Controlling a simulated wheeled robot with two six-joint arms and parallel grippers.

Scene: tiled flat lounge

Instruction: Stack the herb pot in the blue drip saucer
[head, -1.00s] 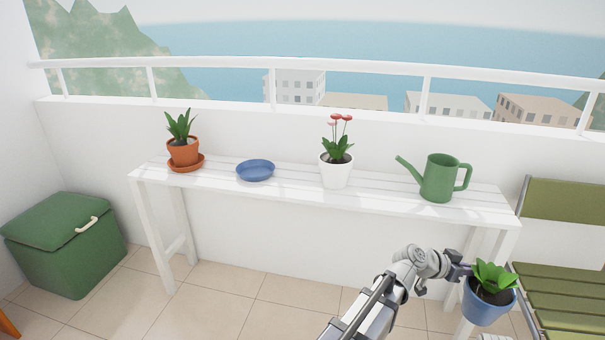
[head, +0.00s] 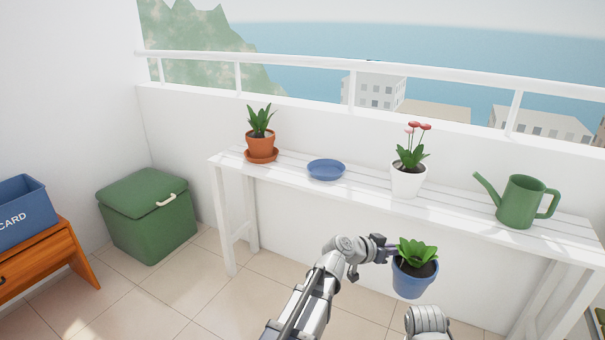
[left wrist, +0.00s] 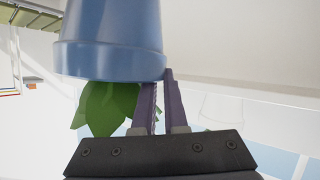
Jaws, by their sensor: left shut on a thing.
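The herb pot (head: 414,277) is a blue pot with dark soil and a green leafy plant. My left gripper (head: 388,250) is shut on its rim and holds it upright in the air, in front of the white bench. In the left wrist view the blue pot (left wrist: 110,45) fills the top, its rim by the two fingers (left wrist: 157,100), with leaves showing below. The blue drip saucer (head: 326,170) lies empty on the bench, farther back and left of the held pot. My right gripper is not in view.
The white slatted bench (head: 365,190) also bears a terracotta pot (head: 261,147) on its saucer, a white pot with red flowers (head: 408,181) and a green watering can (head: 520,203). A green box (head: 150,222) and a wooden table (head: 50,258) with a blue bin (head: 22,212) stand left.

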